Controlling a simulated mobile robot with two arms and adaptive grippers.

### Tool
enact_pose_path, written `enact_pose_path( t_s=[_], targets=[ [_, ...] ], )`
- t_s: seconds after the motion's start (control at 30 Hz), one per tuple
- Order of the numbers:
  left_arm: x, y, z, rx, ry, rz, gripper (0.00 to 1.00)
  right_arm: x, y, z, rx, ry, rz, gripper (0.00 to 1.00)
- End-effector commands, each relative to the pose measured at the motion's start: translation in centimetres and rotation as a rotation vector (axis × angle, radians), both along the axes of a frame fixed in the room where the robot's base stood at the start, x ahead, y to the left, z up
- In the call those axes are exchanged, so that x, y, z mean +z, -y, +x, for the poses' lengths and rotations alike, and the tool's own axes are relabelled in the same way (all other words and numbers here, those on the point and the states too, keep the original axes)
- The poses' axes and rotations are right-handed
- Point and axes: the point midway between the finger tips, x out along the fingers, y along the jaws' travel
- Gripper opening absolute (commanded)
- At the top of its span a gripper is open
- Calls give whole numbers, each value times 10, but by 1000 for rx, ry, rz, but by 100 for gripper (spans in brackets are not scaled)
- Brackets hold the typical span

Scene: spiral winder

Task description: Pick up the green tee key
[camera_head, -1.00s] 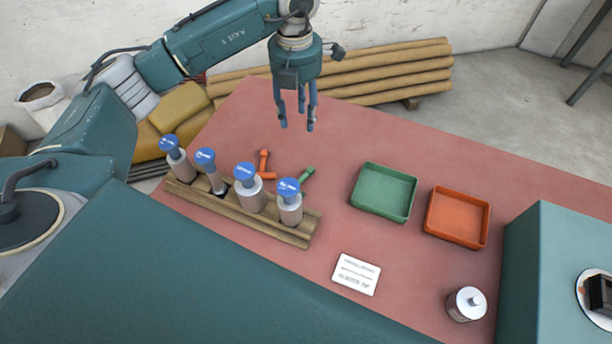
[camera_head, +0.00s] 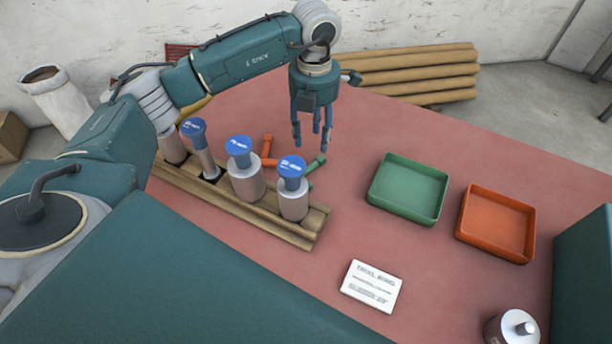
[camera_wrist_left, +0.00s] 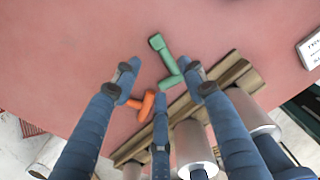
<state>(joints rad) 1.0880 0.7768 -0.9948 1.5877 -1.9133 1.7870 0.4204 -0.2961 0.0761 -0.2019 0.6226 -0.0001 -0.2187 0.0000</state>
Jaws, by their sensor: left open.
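The green tee key (camera_head: 315,163) lies on the red table just behind the wooden rack, partly hidden by the capped cylinder in front of it. In the left wrist view the green tee key (camera_wrist_left: 164,56) lies beyond and between the spread fingers. An orange tee key (camera_head: 267,148) lies to its left, and it also shows in the left wrist view (camera_wrist_left: 146,104). My left gripper (camera_head: 313,140) is open and empty, pointing down above the table near the green key. In the left wrist view its fingers (camera_wrist_left: 160,100) are apart. My right gripper is not in view.
The wooden rack (camera_head: 290,234) holds several blue-capped cylinders close in front of the keys. A green tray (camera_head: 378,205) and an orange tray (camera_head: 468,232) stand to the right. A white card (camera_head: 371,286) and a small jar (camera_head: 512,328) are nearer. The table behind the trays is clear.

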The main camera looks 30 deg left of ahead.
Motion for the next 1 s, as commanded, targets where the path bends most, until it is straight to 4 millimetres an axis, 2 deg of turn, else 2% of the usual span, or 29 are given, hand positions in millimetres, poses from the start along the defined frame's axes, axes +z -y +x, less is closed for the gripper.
enact_pose_path(
  t_s=[0.1, 0.37, 0.53, 0.7, 0.97, 1.0],
  targets=[
    [-18, 0, -1, 0, -5, 0, 42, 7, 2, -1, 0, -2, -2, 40],
    [-40, 1, -1, -1, -3, 0, 42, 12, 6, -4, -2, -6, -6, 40],
    [-64, 3, -3, 0, -5, 0, 42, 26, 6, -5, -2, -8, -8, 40],
    [-85, 3, -2, -1, -2, 1, 42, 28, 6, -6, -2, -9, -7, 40],
    [-89, 3, -2, -1, -1, 0, 42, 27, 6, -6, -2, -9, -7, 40],
    [-89, 3, -2, -1, -1, 0, 36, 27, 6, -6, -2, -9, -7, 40]
  ],
)
